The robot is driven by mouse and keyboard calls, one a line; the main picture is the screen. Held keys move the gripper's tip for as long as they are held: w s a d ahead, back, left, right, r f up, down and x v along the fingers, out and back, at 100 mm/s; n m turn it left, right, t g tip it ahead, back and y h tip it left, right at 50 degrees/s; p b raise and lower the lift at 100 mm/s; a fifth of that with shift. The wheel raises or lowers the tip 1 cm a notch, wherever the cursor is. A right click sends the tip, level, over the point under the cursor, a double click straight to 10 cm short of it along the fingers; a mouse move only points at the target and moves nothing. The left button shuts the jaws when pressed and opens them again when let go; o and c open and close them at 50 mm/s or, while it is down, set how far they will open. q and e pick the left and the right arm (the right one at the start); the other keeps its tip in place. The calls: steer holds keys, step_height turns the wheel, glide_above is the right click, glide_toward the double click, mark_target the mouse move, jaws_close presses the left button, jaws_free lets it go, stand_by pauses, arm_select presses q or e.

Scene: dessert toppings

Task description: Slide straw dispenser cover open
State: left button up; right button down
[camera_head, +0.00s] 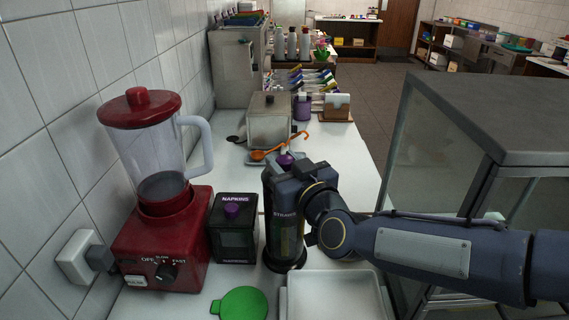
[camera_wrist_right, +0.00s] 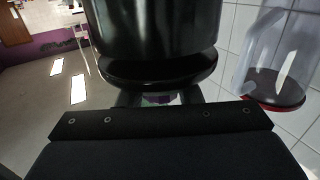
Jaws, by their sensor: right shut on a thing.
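The straw dispenser (camera_head: 285,240) is a dark upright cylinder with a clear-looking front and lettering near its top, standing on the white counter. A purple knob (camera_head: 285,160) shows at its top. My right gripper (camera_head: 290,178) is at the upper part of the dispenser and is shut on it; its fingertips are mostly hidden. In the right wrist view a glossy black cylindrical part of the dispenser (camera_wrist_right: 155,35) fills the top middle, right in front of the gripper (camera_wrist_right: 158,98). Whether the cover is open I cannot tell. My left gripper is not in view.
A black napkin box (camera_head: 233,245) and a red blender (camera_head: 160,230) stand to the left. A green lid (camera_head: 240,304) and a white tray (camera_head: 333,298) lie in front. Behind are an orange spoon (camera_head: 280,147) and a metal container (camera_head: 270,125). A glass case (camera_head: 490,140) stands at the right.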

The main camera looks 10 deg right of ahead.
step_height(320, 180, up, 14)
steer(key=p, duration=1.1)
steer(key=shift+r, duration=0.25)
steer(key=c, duration=1)
jaws_free()
steer(key=shift+c, duration=0.2)
steer(key=shift+s, duration=0.15)
steer(key=v, duration=0.7)
steer(key=shift+s+b, duration=0.35)
steer(key=shift+b, duration=0.05)
steer(key=shift+d, duration=0.1)
